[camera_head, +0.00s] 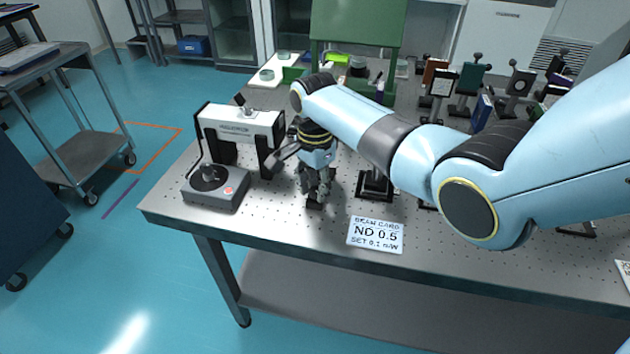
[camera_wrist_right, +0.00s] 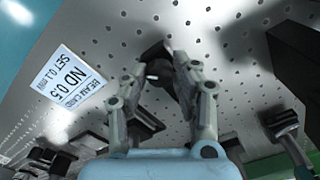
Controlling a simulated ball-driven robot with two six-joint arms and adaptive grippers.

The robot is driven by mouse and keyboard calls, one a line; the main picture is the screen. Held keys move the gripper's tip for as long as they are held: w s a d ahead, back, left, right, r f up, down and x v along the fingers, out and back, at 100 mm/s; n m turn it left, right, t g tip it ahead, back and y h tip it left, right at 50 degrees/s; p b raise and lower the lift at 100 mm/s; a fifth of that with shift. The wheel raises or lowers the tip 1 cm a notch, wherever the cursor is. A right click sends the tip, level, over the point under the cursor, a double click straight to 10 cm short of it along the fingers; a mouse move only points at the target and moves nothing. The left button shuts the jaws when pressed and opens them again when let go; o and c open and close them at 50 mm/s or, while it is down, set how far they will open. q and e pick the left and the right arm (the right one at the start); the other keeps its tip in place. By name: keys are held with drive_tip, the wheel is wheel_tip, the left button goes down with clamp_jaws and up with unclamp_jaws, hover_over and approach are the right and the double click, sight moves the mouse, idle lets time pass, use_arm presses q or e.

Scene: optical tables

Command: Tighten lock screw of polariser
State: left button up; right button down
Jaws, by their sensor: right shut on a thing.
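My right gripper (camera_head: 316,192) points down over the front part of the optical table (camera_head: 290,215), left of the beam card (camera_head: 375,234). In the right wrist view its two fingers (camera_wrist_right: 168,78) close on a small dark thing (camera_wrist_right: 158,52). The dark thing also shows below the fingertips in the head view (camera_head: 314,205), close to the table top. I cannot tell whether it is a knob, a screw or a tool. No part is clearly recognisable as the polariser or its lock screw; my arm and fingers cover part of the area. My left gripper is out of view.
A white-topped instrument (camera_head: 240,120) and a grey box with a dial (camera_head: 215,187) stand left of the gripper. A black mount base (camera_head: 376,186) is close on its right. Several optics mounts (camera_head: 470,78) and a green panel (camera_head: 357,24) stand behind.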

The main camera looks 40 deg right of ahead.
drive_tip(key=n+p, duration=0.1)
drive_tip(key=n, duration=0.1)
drive_tip(key=shift+r+n+p, duration=0.15)
drive_tip(key=shift+n+p, duration=0.2)
drive_tip(key=shift+n, duration=0.05)
drive_tip(key=n+p, duration=0.1)
drive_tip(key=n, duration=0.1)
drive_tip(key=shift+n, duration=0.4)
drive_tip(key=n+p, duration=0.1)
drive_tip(key=n, duration=0.2)
drive_tip(key=shift+n, duration=0.3)
drive_tip(key=n+p, duration=0.1)
drive_tip(key=n, duration=0.2)
drive_tip(key=shift+n, duration=0.3)
drive_tip(key=n+p, duration=0.1)
drive_tip(key=n, duration=0.2)
drive_tip(key=shift+n, duration=0.3)
drive_tip(key=n, duration=0.3)
drive_tip(key=shift+n, duration=0.3)
drive_tip(key=n, duration=0.3)
drive_tip(key=shift+d+n, duration=0.1)
drive_tip(key=shift+n, duration=0.2)
drive_tip(key=shift+n+p, duration=0.35)
drive_tip(key=shift+n, duration=1.55)
